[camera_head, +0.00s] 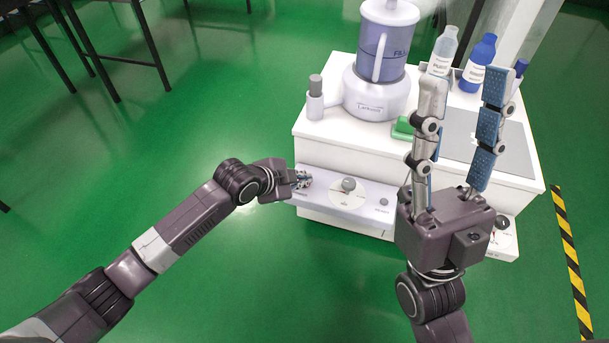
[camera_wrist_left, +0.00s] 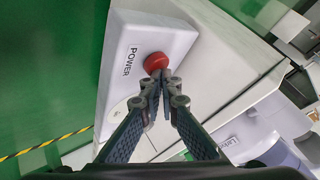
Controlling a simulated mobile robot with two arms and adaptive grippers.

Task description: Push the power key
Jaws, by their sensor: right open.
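The power key is a red round button (camera_wrist_left: 155,62) on a pale panel, beside the printed word POWER, in the left wrist view. My left gripper (camera_wrist_left: 163,77) has its two fingertips together at the button's lower edge in that view; I cannot tell whether they touch it. In the head view my left gripper (camera_head: 304,179) is at the left end of the pale control panel (camera_head: 367,210) and hides the button there. My right gripper (camera_head: 466,77) is open and empty, with its fingers pointing up in front of the white counter.
A food processor (camera_head: 382,55) stands on the white counter (camera_head: 335,143). A grey knob (camera_head: 348,184) sits mid-panel. A white bottle (camera_head: 442,50), a blue bottle (camera_head: 478,62) and a green block (camera_head: 403,128) are near my right fingers.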

